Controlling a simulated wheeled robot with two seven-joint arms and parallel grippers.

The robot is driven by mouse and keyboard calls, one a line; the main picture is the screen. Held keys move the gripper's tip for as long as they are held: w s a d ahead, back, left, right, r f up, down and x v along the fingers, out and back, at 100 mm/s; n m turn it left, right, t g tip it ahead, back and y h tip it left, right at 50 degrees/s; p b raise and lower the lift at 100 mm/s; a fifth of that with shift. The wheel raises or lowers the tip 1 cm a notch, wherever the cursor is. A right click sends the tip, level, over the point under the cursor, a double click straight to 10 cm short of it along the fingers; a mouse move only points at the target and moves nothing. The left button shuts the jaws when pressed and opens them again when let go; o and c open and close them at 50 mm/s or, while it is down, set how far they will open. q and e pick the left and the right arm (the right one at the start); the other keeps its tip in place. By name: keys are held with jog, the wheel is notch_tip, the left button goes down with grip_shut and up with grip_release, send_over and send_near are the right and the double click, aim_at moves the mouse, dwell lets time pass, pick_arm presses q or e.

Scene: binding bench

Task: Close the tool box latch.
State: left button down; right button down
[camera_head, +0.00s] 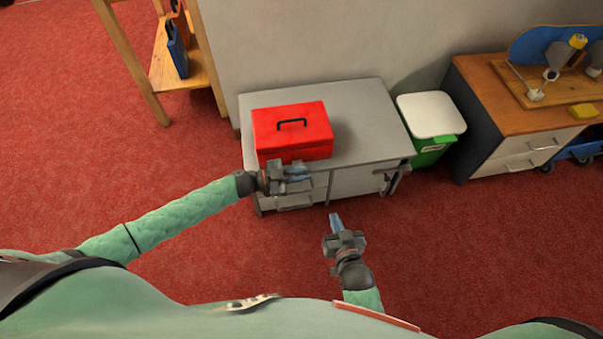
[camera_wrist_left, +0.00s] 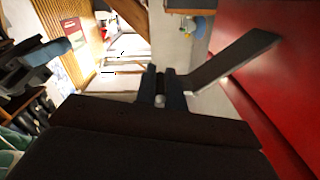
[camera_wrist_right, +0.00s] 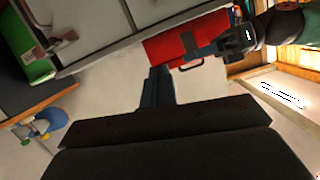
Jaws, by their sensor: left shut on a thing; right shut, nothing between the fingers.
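The red tool box (camera_head: 290,121) stands on the grey cabinet, its lid down and its dark handle (camera_head: 292,122) on top. My left gripper (camera_head: 300,174) is at the box's front face, shut. In the left wrist view its fingers (camera_wrist_left: 162,90) are shut at the near end of a dark latch plate (camera_wrist_left: 235,58), which sticks out at an angle from the red face. The exact contact is partly hidden. My right gripper (camera_head: 336,220) is shut and empty, in front of the cabinet and apart from the box; its fingers also show in the right wrist view (camera_wrist_right: 156,88).
The grey cabinet (camera_head: 362,108) has a bare top to the right of the box. A green bin with a white lid (camera_head: 432,114) stands to its right, then a wooden-topped cabinet (camera_head: 490,82). A wooden shelf (camera_head: 190,70) stands at the back left. Red carpet is clear in front.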

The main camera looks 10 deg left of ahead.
aim_at(300, 163)
pick_arm(q)
jog(key=shift+w+r+n+p, duration=0.1)
jog(key=shift+r+n+p, duration=0.2)
jog(key=shift+p, duration=0.2)
jog(key=shift+w+a+r+n+p, duration=0.15)
jog(key=shift+r+n+p, duration=0.15)
jog(key=shift+p, duration=0.35)
pick_arm(e)
jog(key=s+d+f+g+h+p, duration=0.1)
jog(key=s+d+f+g, duration=0.1)
jog(key=s+f+g, duration=0.85)
pick_arm(q)
jog(key=w+r+n+p, duration=0.1)
jog(key=r+n+p, duration=0.1)
jog(key=p, duration=0.1)
jog(key=shift+w+a+n+p, duration=0.2)
jog(key=shift+w+n+p, duration=0.1)
jog(key=shift+w, duration=0.05)
jog(key=shift+w+a, duration=0.1)
jog(key=shift+w, duration=0.3)
pick_arm(e)
jog(key=t, duration=0.2)
jog(key=s+t, duration=0.1)
jog(key=shift+s+a+t, duration=0.3)
jog(key=shift+a+t, duration=0.05)
pick_arm(q)
jog(key=c, duration=1.8)
grip_release()
jog(key=shift+o, duration=0.2)
